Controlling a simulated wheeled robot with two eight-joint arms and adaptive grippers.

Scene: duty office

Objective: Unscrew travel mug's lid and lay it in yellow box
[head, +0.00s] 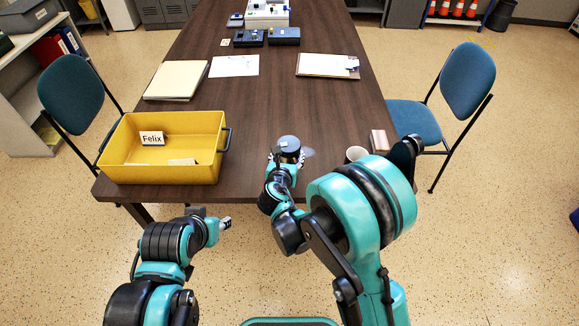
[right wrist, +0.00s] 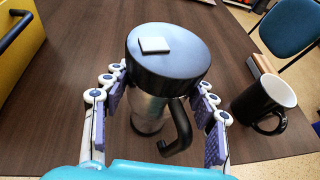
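The travel mug (right wrist: 148,112) stands upright near the front edge of the table, with a silver body and a black handle. Its black lid (right wrist: 172,66) is on top and carries a pale square; the lid also shows in the head view (head: 289,143). My right gripper (head: 287,158) is at the mug. In the right wrist view its fingers (right wrist: 162,82) are spread on both sides of the mug, with gaps visible. The yellow box (head: 204,174) stands on the table to the left, with a Felix label. My left gripper (head: 225,223) is in front of the table, apart from everything; its fingers are too small to judge.
A black cup with a white inside (right wrist: 265,99) stands close right of the mug. A small block (head: 380,140) lies beyond it. Folders (head: 176,80), a paper (head: 234,66) and a clipboard (head: 328,66) lie farther back. The table between box and mug is clear.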

